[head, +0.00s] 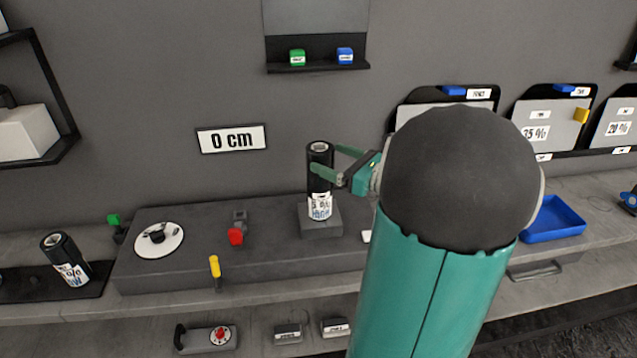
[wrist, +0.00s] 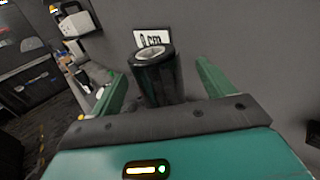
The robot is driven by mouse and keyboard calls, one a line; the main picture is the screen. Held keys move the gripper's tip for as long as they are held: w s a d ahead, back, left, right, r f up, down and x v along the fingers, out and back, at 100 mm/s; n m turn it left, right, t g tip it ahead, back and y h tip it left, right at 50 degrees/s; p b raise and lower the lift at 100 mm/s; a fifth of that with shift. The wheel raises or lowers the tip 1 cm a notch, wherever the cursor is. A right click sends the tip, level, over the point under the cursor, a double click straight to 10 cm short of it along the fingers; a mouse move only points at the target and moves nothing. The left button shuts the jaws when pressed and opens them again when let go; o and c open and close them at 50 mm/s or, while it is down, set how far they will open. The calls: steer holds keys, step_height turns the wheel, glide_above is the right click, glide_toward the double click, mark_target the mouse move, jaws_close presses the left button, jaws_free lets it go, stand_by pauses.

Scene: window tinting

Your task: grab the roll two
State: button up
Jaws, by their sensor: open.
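In the wrist view the roll (wrist: 157,75) stands between the two spread fingers of my gripper (wrist: 165,85). I cannot tell whether either finger touches it. A second black roll (head: 66,259) with a label leans on a dark tray at the left. Neither label's number is clear enough to tell which is roll two.
A grey raised platform (head: 180,268) carries a white dial (head: 159,239), a red knob (head: 236,236) and a yellow lever (head: 215,267). A blue tray (head: 555,219) sits at the right. The "0 cm" sign (head: 232,139) is on the wall. My arm hides part of the bench.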

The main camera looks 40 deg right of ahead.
steer(key=w, duration=0.1)
steer(key=w+a, duration=0.1)
steer(key=w, duration=0.3)
steer(key=shift+w+a, duration=0.25)
steer(key=shift+a, duration=0.1)
steer(key=c, duration=1.7)
